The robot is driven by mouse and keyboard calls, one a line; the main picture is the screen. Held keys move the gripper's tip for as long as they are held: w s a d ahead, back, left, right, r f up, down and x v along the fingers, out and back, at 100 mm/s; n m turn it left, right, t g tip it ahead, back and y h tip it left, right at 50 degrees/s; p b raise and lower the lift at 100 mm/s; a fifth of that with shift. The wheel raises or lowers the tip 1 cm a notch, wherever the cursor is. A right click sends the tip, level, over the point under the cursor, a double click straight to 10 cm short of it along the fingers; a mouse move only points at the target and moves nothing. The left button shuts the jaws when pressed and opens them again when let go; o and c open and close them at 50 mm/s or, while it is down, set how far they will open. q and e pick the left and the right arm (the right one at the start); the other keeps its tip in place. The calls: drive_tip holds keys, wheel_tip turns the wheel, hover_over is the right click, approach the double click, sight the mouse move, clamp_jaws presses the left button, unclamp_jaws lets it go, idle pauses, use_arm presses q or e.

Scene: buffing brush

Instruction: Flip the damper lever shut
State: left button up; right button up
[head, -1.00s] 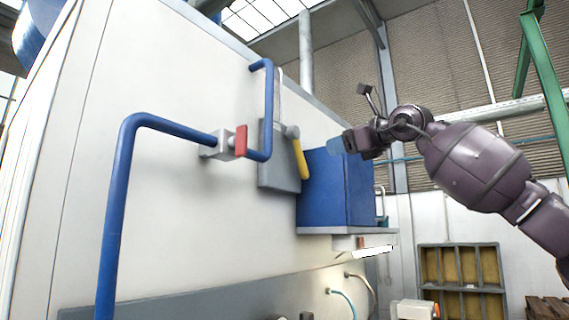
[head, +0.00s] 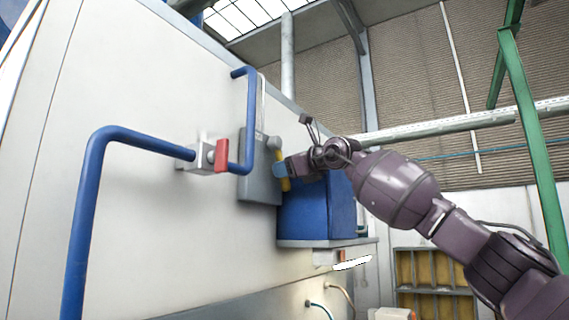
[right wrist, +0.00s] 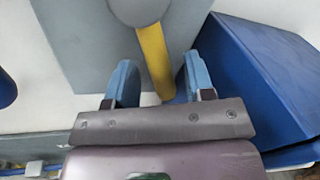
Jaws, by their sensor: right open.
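The yellow lever (head: 286,185) hangs down from a round grey hub (head: 274,143) on the grey wall plate (head: 258,170). In the head view my right gripper (head: 280,171) covers much of the lever's middle. In the right wrist view the lever (right wrist: 155,55) runs down between the two blue fingertips of the gripper (right wrist: 160,78), which are open with a gap visible on both sides. The lever's lower end shows between the fingers. I see no clear contact. My left gripper is not in view.
A blue box (head: 318,210) stands on a ledge just right of the plate, close to the right finger in the wrist view. A blue pipe (head: 95,200) with a red-handled valve (head: 221,156) runs along the white wall to the left. A green post (head: 535,140) stands far right.

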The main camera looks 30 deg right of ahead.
drive_tip(key=shift+w+a, duration=0.2)
drive_tip(key=shift+w, duration=0.35)
drive_tip(key=shift+c, duration=0.7)
clamp_jaws()
